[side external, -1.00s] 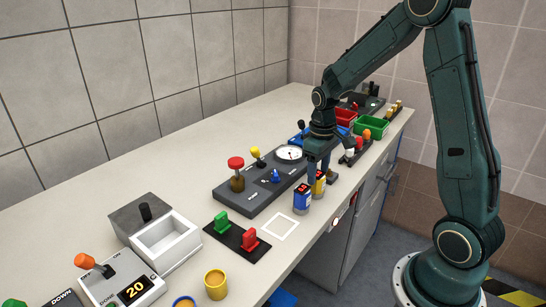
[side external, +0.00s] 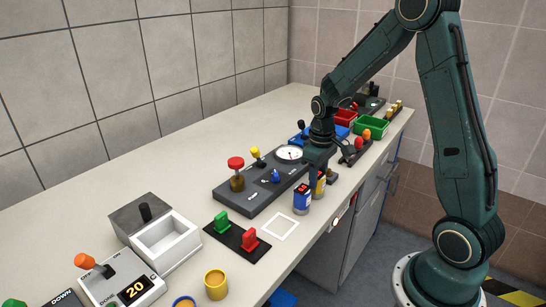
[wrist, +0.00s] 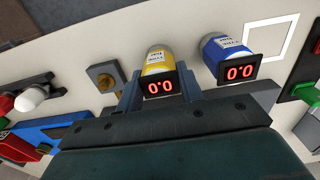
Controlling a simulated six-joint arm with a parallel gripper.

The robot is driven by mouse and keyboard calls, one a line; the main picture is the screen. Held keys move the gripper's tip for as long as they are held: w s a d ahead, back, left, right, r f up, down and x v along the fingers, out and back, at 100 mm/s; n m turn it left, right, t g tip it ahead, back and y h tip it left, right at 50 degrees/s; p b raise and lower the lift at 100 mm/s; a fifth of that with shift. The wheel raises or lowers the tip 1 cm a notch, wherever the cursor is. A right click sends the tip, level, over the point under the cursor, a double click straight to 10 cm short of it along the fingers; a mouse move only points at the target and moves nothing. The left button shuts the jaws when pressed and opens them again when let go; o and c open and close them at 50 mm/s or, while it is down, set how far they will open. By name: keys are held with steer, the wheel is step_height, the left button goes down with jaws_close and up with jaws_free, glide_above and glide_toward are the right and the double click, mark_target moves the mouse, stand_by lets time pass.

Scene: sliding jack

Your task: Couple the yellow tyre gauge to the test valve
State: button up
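The yellow tyre gauge (wrist: 158,64) stands on the bench, with a red 0.0 readout facing the wrist camera. In the side view it (side external: 320,187) is partly hidden behind my gripper (side external: 317,180). In the wrist view, the fingers of my gripper (wrist: 161,90) are down on either side of the yellow gauge, very close to it. Whether they press on it I cannot tell. A brass fitting on a grey plate (wrist: 105,76), apparently the test valve, is left of the gauge in the wrist view.
A blue gauge (wrist: 226,52), also reading 0.0, stands close beside the yellow one. A white square outline (side external: 280,227) lies nearby. A dark panel (side external: 252,196) with a dial, red knob and yellow lever lies behind. Red and green bins (side external: 371,125) stand farther along.

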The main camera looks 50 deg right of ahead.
steer(key=shift+c, duration=0.9)
steer(key=shift+r, duration=2.5)
steer(key=w+d+r, duration=0.1)
steer(key=d+r, duration=0.5)
steer(key=d, duration=0.3)
steer(key=shift+f, duration=0.15)
steer(key=shift+f, duration=2.75)
steer(key=shift+f, duration=1.5)
steer(key=o, duration=1.1)
